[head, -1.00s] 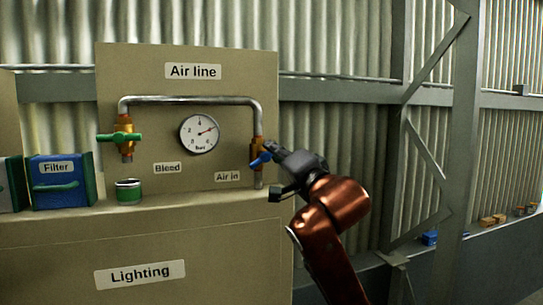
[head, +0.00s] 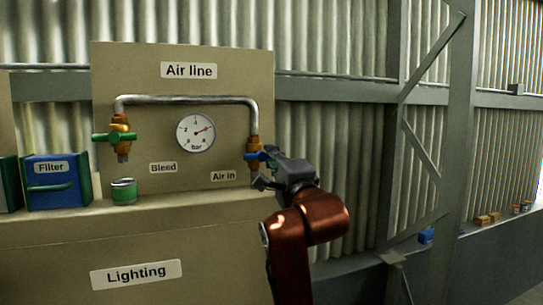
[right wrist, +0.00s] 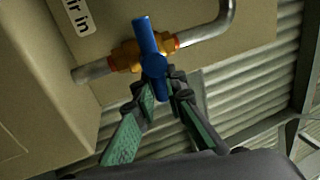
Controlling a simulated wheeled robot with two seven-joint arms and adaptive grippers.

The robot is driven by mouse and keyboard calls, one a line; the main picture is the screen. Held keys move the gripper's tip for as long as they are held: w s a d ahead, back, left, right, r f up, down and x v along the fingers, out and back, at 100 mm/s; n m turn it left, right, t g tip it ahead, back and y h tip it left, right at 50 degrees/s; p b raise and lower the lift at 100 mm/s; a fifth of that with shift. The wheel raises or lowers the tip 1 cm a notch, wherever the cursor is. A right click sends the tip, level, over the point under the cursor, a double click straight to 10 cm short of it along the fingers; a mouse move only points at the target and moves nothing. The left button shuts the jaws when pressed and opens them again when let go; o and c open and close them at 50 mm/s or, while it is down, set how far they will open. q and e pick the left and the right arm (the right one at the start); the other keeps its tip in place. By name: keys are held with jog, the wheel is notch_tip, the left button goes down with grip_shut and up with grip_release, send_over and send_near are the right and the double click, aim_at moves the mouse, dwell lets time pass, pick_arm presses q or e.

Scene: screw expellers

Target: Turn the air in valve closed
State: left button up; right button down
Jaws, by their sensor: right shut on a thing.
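The air in valve (head: 254,147) is a brass body on the right vertical pipe, above the "Air in" label (head: 223,176). Its blue handle (head: 255,156) lies nearly level, across the pipe. In the right wrist view the blue handle (right wrist: 146,40) also crosses the brass body (right wrist: 126,54) and pipe. My right gripper (head: 266,168) is at the handle's right end. In the right wrist view its green-padded fingers (right wrist: 162,92) are on both sides of the handle's near end, shut on it. My left gripper is not in view.
The bleed valve (head: 121,137) has a level green handle. A green tin (head: 124,191) and a blue Filter box (head: 55,180) stand on the ledge (head: 180,203). Free room lies right of the panel.

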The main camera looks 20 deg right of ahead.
jog(key=shift+f, duration=0.1)
jog(key=c, duration=2)
grip_release()
jog(key=shift+w, duration=0.1)
jog(key=shift+o, duration=0.2)
jog(key=v, duration=1.2)
jog(key=shift+a, duration=0.15)
